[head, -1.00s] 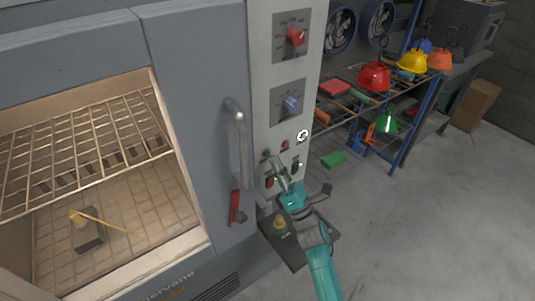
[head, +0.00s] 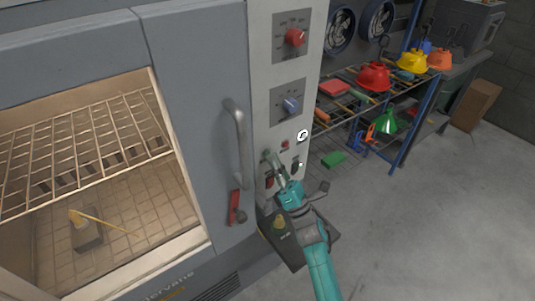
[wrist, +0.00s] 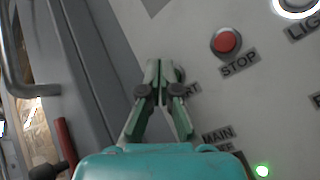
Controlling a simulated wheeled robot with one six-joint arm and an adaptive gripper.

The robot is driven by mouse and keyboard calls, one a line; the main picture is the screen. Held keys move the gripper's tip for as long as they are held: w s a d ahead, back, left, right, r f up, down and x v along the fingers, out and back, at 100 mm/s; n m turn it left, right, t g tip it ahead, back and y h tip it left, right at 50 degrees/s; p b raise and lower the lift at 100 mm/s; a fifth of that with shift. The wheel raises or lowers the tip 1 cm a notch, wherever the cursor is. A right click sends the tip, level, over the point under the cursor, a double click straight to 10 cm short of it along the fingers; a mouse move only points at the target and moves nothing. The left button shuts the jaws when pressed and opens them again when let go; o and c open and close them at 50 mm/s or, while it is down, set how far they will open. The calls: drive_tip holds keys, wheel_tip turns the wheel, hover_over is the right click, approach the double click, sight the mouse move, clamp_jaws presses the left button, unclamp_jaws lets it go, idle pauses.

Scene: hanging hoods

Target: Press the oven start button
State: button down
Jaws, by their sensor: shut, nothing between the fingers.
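The oven's pale control panel (head: 260,120) stands right of the door. My gripper (head: 274,160) is at its lower part, with its fingers shut and empty; it also shows in the wrist view (wrist: 160,70). The fingertips cover most of the start button, whose rim (wrist: 180,74) shows just right of them beside a partly hidden label ending in "RT". In the head view a green spot (head: 266,152) shows at the fingertips. I cannot tell whether they touch the button. The red stop button (wrist: 226,41) is up and right of the fingertips.
A white-ringed light button (head: 302,135) is right of the stop button. A small green lamp (wrist: 262,170) glows lower down. The door handle (head: 238,140) and a red lever (head: 235,207) are to the left.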

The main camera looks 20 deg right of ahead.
drive_tip(key=shift+w+a, duration=0.1)
drive_tip(key=shift+w, duration=0.3)
idle(0.4)
drive_tip(key=shift+s, duration=0.1)
drive_tip(key=shift+s+d, duration=0.25)
drive_tip(key=shift+s, duration=0.45)
drive_tip(key=shift+s+d, duration=0.25)
drive_tip(key=shift+s, duration=0.55)
drive_tip(key=shift+s+d, duration=0.25)
drive_tip(key=shift+s, duration=0.55)
drive_tip(key=shift+s+d, duration=0.25)
drive_tip(key=shift+s, duration=0.55)
